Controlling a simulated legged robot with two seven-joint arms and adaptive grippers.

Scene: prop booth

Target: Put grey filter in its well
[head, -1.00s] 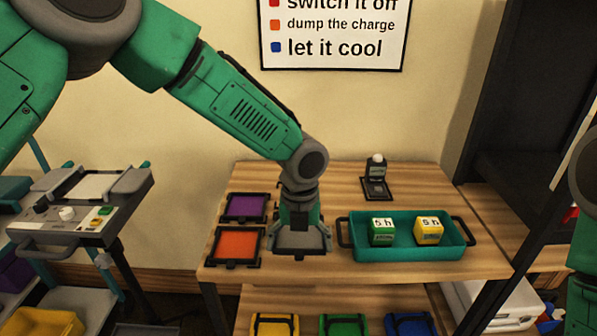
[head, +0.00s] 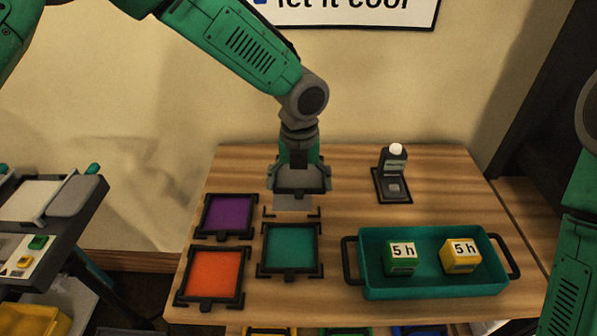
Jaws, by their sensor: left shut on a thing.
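My left gripper (head: 299,172) points down at the back of the wooden table. It is shut on the grey filter (head: 302,185), a flat grey piece with a dark edge, partly hidden by the fingers. Just in front and below lies a pale grey patch (head: 292,203) with black corner brackets, apparently a well, its back part hidden. The filter seems above its back part; the gap's height is unclear. Framed purple (head: 230,215), orange (head: 214,276) and teal (head: 290,247) squares lie around it. My right gripper is not in view.
A teal tray (head: 430,290) with green (head: 400,262) and yellow (head: 459,262) "5 h" blocks stands at front right. A small dark stand with a white knob (head: 394,174) is behind it. Bare wood lies between the gripper and stand.

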